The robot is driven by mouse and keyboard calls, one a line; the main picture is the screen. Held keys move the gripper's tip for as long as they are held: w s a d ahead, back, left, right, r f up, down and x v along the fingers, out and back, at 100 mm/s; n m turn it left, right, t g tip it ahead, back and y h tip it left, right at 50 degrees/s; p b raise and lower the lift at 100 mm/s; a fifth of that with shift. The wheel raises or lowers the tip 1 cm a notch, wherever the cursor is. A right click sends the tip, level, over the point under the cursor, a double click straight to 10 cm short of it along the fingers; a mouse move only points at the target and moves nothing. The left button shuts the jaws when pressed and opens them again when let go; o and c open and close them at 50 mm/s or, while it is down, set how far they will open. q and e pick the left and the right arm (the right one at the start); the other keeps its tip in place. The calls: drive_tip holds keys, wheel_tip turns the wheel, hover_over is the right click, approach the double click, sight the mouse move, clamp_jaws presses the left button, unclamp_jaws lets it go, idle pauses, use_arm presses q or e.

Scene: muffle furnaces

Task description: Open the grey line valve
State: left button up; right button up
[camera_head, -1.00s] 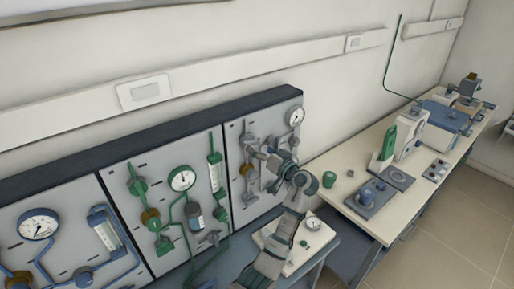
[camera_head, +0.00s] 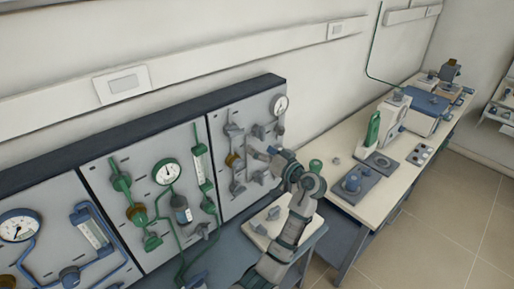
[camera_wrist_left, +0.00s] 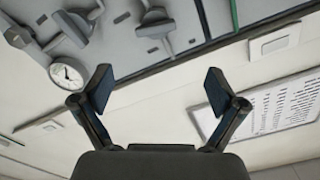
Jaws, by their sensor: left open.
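The grey line is on the right-hand panel (camera_head: 222,118) of the wall board, with grey fittings, a brass-coloured part (camera_head: 233,160) and a round white gauge (camera_head: 279,104). Grey T-shaped valve handles (camera_head: 258,132) stand out from it; I cannot tell which one is the line valve. My left gripper (camera_head: 268,155) is in front of this panel's right side and hides part of it. In the left wrist view the gripper (camera_wrist_left: 158,90) is open and empty. Beyond its fingers are a grey T-handle (camera_wrist_left: 157,27) and the gauge (camera_wrist_left: 66,75), apart from them. My right gripper is not in view.
A green-line panel with its gauge (camera_head: 167,171) and a blue-line panel with its gauge (camera_head: 19,226) lie to the left. A small stand with a pale top (camera_head: 258,237) is below my arm. A long bench (camera_head: 400,183) with instruments stands at the right. Floor (camera_head: 450,215) is clear beyond it.

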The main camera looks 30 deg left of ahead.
use_arm(q)
drive_tip(key=v, duration=0.6)
drive_tip(key=shift+d+b, duration=0.2)
drive_tip(key=shift+b, duration=0.25)
drive_tip(key=shift+s, duration=0.1)
drive_tip(key=v, duration=1.2)
drive_tip(key=shift+f, duration=0.15)
